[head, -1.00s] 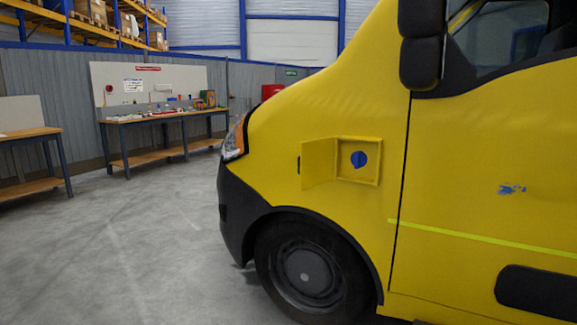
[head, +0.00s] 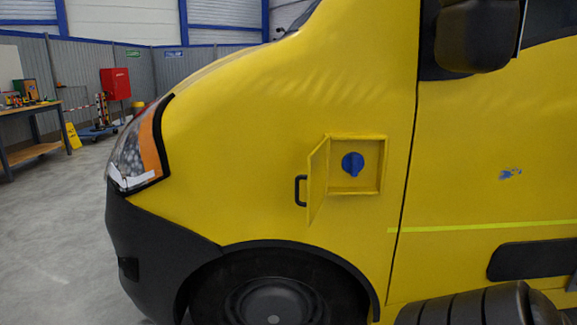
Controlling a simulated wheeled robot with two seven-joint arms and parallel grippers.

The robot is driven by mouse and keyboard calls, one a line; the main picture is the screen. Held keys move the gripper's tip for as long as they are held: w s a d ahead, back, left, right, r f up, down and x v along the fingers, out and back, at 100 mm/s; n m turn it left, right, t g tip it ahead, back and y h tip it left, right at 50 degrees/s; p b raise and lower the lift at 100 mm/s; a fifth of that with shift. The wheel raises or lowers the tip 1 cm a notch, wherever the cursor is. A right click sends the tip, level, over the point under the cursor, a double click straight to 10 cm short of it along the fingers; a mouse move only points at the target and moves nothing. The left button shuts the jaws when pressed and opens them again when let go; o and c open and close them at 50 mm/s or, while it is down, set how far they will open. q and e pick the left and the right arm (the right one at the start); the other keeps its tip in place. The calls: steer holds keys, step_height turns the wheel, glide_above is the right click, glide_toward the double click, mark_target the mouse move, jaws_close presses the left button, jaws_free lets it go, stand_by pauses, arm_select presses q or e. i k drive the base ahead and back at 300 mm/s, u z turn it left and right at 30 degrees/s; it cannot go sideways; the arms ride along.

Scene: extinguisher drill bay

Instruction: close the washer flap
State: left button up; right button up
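The yellow washer flap (head: 317,181) stands open on the front wing of the yellow van. It is hinged at the left side of a square recess (head: 369,138) and sticks out toward me, with a dark handle (head: 300,190) on its outer side. Inside the recess is a round blue cap (head: 352,164). Neither gripper shows in the head view. A dark, ribbed arm part of mine shows at the bottom right, below the van's door.
The van's black wing mirror (head: 478,35) juts out at the upper right. The front wheel (head: 275,300) and dark bumper (head: 150,250) lie below the flap. A workbench (head: 30,110), yellow floor sign (head: 72,135) and red cabinet (head: 115,84) stand far left. Floor at left is clear.

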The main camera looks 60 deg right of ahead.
mark_target(316, 176)
steer(key=z, duration=0.75)
steer(key=i, duration=1.25)
steer(key=z, duration=1.9)
steer(key=i, duration=0.4)
steer(key=u, duration=0.6)
steer(key=k, duration=0.35)
steer(key=z, duration=0.95)
